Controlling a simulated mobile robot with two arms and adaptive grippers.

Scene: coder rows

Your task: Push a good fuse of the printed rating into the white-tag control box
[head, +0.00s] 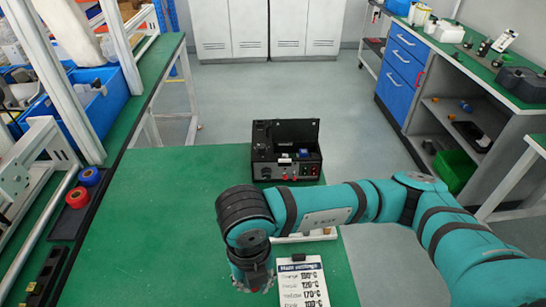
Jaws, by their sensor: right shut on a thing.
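The black control box (262,152) stands at the back of the green bench with its lid (297,130) raised. A small white tag (284,160) shows on its front, and a blue part shows inside. My right gripper (252,282) points down over the bench in front of the box, well apart from it. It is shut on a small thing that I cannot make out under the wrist. A printed white card (303,283) with rows of text lies just right of the gripper; its ratings are too small to read surely. My left gripper is out of view.
A white tray (318,236) is partly hidden behind my right arm. Red and blue tape rolls (89,176) sit at the left beside shelving with blue bins (100,100). The bench's left and middle are clear. A side bench with blue drawers (402,65) stands at right.

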